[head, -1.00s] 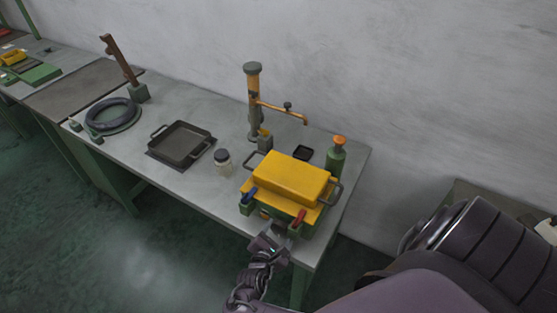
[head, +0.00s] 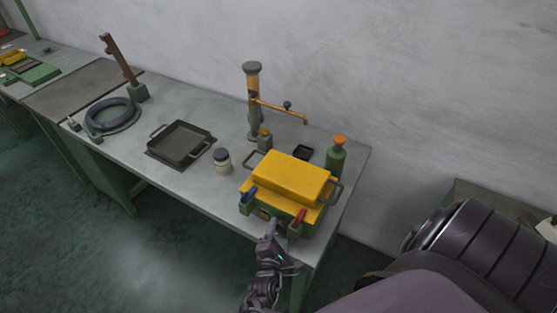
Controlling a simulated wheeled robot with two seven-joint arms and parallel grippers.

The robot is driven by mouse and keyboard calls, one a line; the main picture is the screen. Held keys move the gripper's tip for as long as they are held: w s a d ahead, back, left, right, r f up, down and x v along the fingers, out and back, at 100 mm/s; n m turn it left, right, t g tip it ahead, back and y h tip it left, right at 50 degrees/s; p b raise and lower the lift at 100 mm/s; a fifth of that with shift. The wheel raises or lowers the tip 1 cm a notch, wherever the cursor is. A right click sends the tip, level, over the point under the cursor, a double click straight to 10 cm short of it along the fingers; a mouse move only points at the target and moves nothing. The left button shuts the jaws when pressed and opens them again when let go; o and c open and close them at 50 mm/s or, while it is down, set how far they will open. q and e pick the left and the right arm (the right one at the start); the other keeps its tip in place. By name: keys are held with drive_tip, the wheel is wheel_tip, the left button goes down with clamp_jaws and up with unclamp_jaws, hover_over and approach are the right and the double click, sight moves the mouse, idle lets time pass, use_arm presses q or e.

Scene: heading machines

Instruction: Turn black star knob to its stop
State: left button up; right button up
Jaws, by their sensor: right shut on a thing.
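The yellow-topped machine (head: 289,176) with a green front stands at the right end of the grey bench. A blue lever (head: 248,195) and a red lever (head: 299,218) stand at its front corners. My right gripper (head: 272,228) reaches up from below to the machine's front, between these levers. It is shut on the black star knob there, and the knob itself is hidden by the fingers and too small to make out. My left gripper is out of view.
A lidded jar (head: 222,161), a dark tray (head: 180,146) and an orange tap-like pipe (head: 281,110) stand left of and behind the machine. A green bottle (head: 336,155) stands behind its right side. The floor in front of the bench is clear.

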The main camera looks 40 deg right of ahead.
drive_tip(key=shift+d+m+t, duration=0.15)
drive_tip(key=shift+m+t, duration=0.15)
drive_tip(key=shift+m, duration=0.1)
drive_tip(key=shift+r, duration=0.1)
drive_tip(key=o, duration=0.9)
drive_tip(key=shift+w+d, duration=0.1)
drive_tip(key=shift+o, duration=0.4)
drive_tip(key=shift+f, duration=0.3)
